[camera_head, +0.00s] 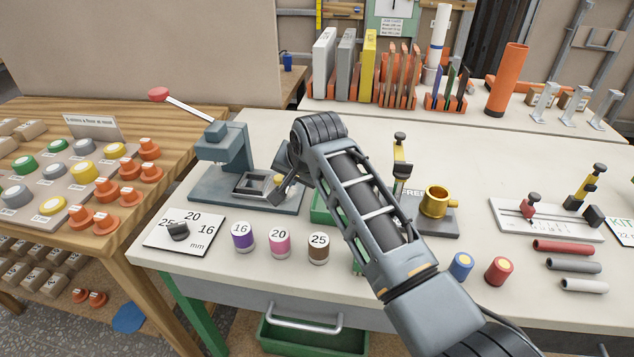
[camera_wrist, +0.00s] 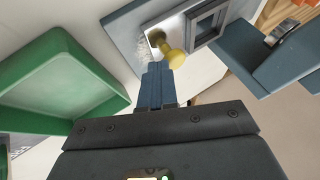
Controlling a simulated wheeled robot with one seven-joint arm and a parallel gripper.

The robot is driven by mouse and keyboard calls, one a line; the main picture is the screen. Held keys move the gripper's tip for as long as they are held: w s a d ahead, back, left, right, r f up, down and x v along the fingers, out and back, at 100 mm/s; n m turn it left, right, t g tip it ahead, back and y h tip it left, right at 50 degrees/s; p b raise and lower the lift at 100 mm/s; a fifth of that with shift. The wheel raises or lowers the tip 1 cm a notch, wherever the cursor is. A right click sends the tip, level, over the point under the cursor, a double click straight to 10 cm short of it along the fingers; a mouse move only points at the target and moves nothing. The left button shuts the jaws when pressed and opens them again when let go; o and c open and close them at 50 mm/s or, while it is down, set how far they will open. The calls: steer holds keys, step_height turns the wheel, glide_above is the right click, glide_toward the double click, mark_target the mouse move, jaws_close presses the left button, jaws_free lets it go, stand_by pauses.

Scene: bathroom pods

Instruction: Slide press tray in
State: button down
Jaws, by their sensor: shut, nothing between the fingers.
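The blue-grey arbor press (camera_head: 222,150) stands at the left of the white bench, with a red-knobbed lever. Its press tray (camera_head: 250,186), a dark square frame, sticks out to the right of the press column over the base; it also shows in the wrist view (camera_wrist: 205,22). A yellow knob (camera_wrist: 174,55) is on the tray's outer end. My gripper (camera_wrist: 157,70) is shut and empty, its fingertips right at the knob; I cannot tell whether they touch. In the head view my gripper (camera_head: 279,192) is partly hidden by my wrist.
A green bin (camera_wrist: 60,80) lies close beside my gripper. Three numbered cylinders (camera_head: 280,242) and a card (camera_head: 185,232) with a dark piece stand in front of the press. A brass cup fixture (camera_head: 437,203) stands right of my arm.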

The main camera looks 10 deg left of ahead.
mark_target(263, 188)
steer(key=a+b, duration=0.1)
steer(key=a, duration=0.5)
steer(key=shift+w+f+b, duration=0.15)
steer(key=shift+b, duration=0.25)
steer(key=shift+a, duration=0.35)
